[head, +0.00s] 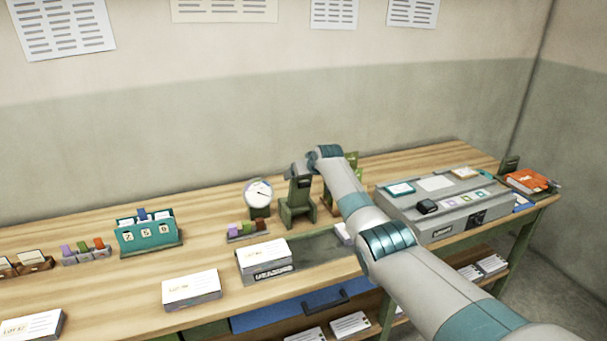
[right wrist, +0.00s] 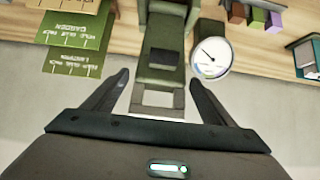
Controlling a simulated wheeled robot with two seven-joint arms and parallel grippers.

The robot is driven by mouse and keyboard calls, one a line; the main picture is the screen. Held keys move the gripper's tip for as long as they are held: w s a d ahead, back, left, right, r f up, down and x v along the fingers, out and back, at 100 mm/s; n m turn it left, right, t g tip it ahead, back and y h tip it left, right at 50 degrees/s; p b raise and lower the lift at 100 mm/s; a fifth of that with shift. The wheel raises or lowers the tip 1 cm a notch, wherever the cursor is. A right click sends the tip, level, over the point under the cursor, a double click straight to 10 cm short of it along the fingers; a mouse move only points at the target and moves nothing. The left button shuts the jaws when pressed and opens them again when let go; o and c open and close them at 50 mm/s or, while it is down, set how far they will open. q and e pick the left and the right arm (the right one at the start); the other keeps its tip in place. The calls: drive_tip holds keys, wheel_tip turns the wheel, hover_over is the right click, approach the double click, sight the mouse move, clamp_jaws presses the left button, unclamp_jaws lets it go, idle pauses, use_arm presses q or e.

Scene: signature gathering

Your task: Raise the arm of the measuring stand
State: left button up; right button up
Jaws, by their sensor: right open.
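The measuring stand (head: 297,200) is an upright green post on the bench, partly hidden by my right arm. In the right wrist view its green body (right wrist: 162,42), with a dark block on it and a pale frame-like end, lies between the fingers. My right gripper (right wrist: 158,80) is open, with one finger on each side of that end; contact cannot be told. In the head view my right gripper (head: 298,172) is at the top of the stand. A round white dial (head: 258,191) on a green foot stands just left of it and also shows in the right wrist view (right wrist: 210,48).
Green and tan cards (right wrist: 75,40) are left of the stand in the right wrist view. A grey case (head: 445,215) is right of my arm. Paper stacks (head: 192,288), a teal number holder (head: 148,233) and small coloured blocks (head: 247,230) lie to the left.

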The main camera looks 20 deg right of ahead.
drive_tip(key=shift+s, duration=0.15)
drive_tip(key=b+v, duration=0.3)
drive_tip(key=v, duration=1.4)
drive_tip(key=shift+r, duration=0.15)
idle(0.5)
